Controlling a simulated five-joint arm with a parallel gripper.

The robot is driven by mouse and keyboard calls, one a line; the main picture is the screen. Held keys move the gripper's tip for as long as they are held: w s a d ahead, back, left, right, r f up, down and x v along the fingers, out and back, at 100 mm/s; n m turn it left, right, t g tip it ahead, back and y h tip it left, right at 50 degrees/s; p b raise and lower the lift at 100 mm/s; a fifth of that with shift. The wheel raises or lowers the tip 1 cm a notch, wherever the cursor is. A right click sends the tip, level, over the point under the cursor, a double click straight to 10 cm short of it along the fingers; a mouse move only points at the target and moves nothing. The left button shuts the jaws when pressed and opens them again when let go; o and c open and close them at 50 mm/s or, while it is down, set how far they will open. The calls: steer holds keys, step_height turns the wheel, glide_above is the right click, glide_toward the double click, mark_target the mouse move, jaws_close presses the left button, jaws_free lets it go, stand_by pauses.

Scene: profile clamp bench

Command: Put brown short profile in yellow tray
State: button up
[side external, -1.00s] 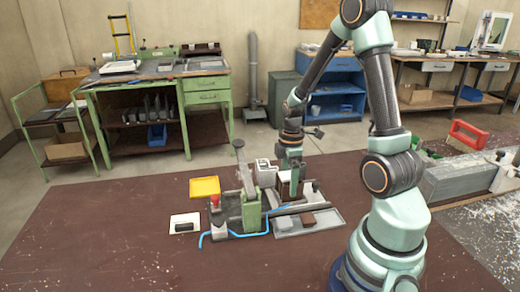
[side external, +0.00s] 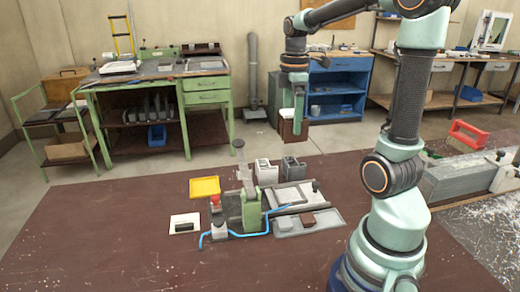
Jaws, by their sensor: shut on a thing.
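My gripper (side external: 297,118) is high above the bench, shut on a brown profile (side external: 287,131) that hangs below and between its fingers. The held piece is clear of everything on the bench; part of it is hidden by the near finger. The yellow tray (side external: 204,187) lies flat on the bench, to the left of and well below my gripper, and looks empty. A second small brown piece (side external: 308,219) lies in the grey tray (side external: 328,226) at the front right.
A green clamp (side external: 251,212) with an upright lever and a blue hose stands between the yellow tray and the grey tray. A white plate (side external: 185,223) with a dark piece lies at left. The front of the bench is clear.

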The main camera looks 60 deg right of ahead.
steer(key=w+r, duration=0.2)
steer(key=w, duration=0.6)
glide_above(204, 188)
step_height(204, 188, down, 3)
step_height(204, 188, down, 20)
steer(key=shift+w, duration=0.1)
steer(key=shift+f, duration=0.1)
